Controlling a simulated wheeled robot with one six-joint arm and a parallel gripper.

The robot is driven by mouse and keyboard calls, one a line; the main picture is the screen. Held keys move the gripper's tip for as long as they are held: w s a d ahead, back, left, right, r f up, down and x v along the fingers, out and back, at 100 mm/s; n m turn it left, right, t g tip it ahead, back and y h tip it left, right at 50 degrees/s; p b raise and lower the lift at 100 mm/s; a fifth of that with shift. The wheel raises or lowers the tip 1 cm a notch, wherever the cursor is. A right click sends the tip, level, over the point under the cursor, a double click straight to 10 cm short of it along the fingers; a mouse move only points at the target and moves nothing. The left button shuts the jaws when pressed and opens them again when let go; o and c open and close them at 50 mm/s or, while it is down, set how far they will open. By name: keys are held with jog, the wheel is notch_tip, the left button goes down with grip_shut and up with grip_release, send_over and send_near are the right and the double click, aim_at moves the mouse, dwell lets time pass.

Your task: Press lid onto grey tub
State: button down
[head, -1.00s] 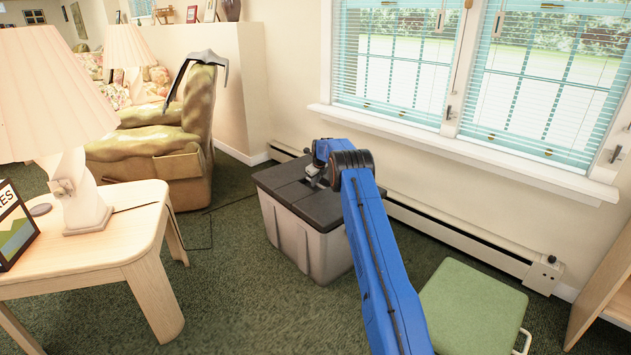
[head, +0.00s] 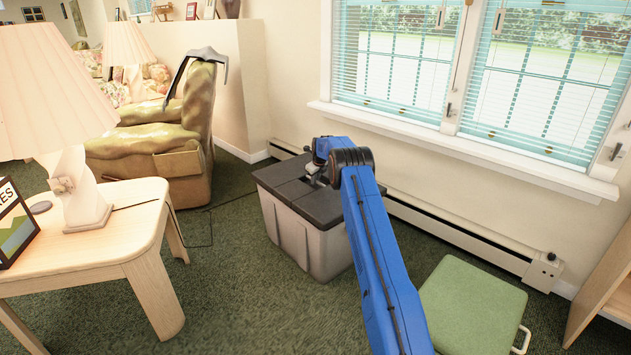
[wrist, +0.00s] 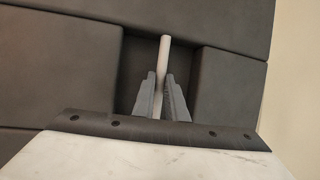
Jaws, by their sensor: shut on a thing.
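The grey tub (head: 305,245) stands on the green carpet below the window. Its dark lid (head: 285,190) lies across the top and looks level; whether it is fully seated I cannot tell. My gripper (head: 318,178) is at the lid's middle, partly hidden by my blue arm. In the wrist view my gripper (wrist: 163,105) is shut on a thin pale bar (wrist: 164,62), which spans a square recess in the dark lid (wrist: 230,95). The far right side of the tub is hidden behind my arm.
A wooden side table (head: 120,240) with a lamp (head: 75,190) stands at the left. An armchair (head: 175,140) is behind the tub. A green-topped stool (head: 472,305) is at the right, and a baseboard heater (head: 450,240) runs along the wall. Carpet in front is clear.

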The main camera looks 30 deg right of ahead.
jog(key=shift+f, duration=0.8)
dwell(1.8)
jog(key=c, duration=1.2)
grip_release()
jog(key=shift+r, duration=0.15)
jog(key=shift+r, duration=3.35)
grip_shut()
